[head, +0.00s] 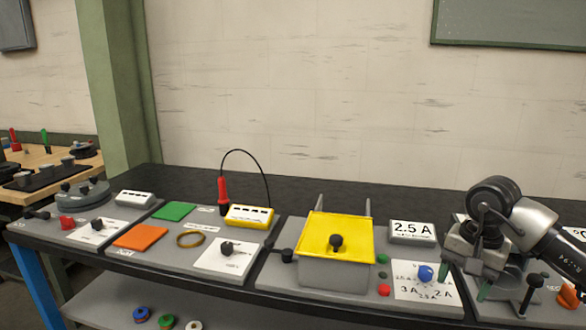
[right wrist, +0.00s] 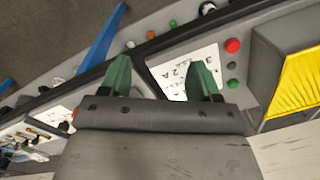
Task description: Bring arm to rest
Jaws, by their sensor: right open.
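My right gripper (head: 461,278) is at the right of the head view, above the bench. Its two green fingertips are apart with nothing between them. In the right wrist view the open green fingers (right wrist: 160,78) show over the bench front and the white dial card. The card (head: 428,293) bears a blue knob (head: 425,273) just left of the gripper. The yellow-lidded grey box (head: 336,238) stands left of the card. My left gripper is not in view.
A "2.5 A" display (head: 412,231) stands behind the card. Green and red buttons (head: 383,290) sit beside the box. A red probe (head: 223,194) with a black cable stands at a yellow meter (head: 249,215). A black star-shaped handle (head: 530,293) is right of my gripper.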

